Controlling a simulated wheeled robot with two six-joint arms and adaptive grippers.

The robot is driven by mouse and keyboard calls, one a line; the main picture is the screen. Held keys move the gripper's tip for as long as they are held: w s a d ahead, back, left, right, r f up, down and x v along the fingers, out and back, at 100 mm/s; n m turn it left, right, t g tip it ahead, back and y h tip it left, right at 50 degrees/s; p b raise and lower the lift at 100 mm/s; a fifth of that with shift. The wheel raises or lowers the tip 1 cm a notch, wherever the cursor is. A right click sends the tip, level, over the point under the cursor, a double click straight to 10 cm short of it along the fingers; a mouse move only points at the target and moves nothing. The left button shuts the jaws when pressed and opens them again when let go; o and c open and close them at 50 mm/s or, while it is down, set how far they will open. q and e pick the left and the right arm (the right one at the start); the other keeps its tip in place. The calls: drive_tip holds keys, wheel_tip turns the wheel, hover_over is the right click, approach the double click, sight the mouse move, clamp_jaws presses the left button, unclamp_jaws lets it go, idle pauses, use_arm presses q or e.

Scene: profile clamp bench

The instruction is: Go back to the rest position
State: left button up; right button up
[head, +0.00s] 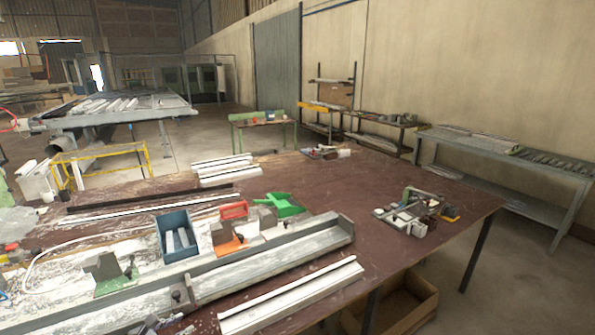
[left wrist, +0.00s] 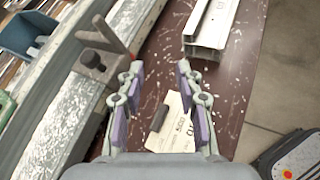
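My left gripper (left wrist: 160,78) is open in the left wrist view, with nothing between its two purple-padded fingers. In the head view only a small part of what appears to be this gripper (head: 166,323) shows at the bottom edge, in front of the long grey clamp rail (head: 270,262). A white card (left wrist: 174,132) with dark print lies on the brown bench beyond and below the fingers, and a small dark block (left wrist: 158,117) is on or beside it. My right gripper is in neither view.
A white profile (head: 290,294) lies along the front of the bench (head: 395,255). A blue bin (head: 177,236), a green scoop (head: 284,204) and clamp blocks stand behind the rail. A dark clamp knob (left wrist: 92,58) is left of my fingers. The bench's right side has free room.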

use_arm(q)
drive_tip(key=s+d+f+m+g+h, duration=0.1)
drive_tip(key=s+d+f+m+g, duration=0.15)
drive_tip(key=s+d+m, duration=0.45)
drive_tip(key=s+d+f+m+g, duration=0.1)
drive_tip(key=s+d+m+g, duration=0.3)
drive_tip(key=d+m, duration=0.6)
drive_tip(key=s+a+r+m+g+y, duration=0.1)
drive_tip(key=s+a+r+m+y, duration=0.15)
drive_tip(key=s+m, duration=0.35)
drive_tip(key=s+a+r+m+y, duration=0.1)
drive_tip(key=s+r+m+y, duration=0.1)
drive_tip(key=s+m+y, duration=0.3)
drive_tip(key=s+a+f+g+b, duration=0.1)
drive_tip(key=s+a+f, duration=0.15)
drive_tip(key=f, duration=1.25)
drive_tip(key=s+a+f+g, duration=0.1)
drive_tip(key=s+f, duration=0.2)
drive_tip(key=f, duration=1.2)
drive_tip(key=s+a+f+h+b, duration=0.1)
drive_tip(key=s+f, duration=1.4)
drive_tip(key=s, duration=0.1)
drive_tip(key=shift+s+g, duration=0.35)
drive_tip(key=shift+s, duration=0.05)
drive_tip(key=shift+a, duration=0.1)
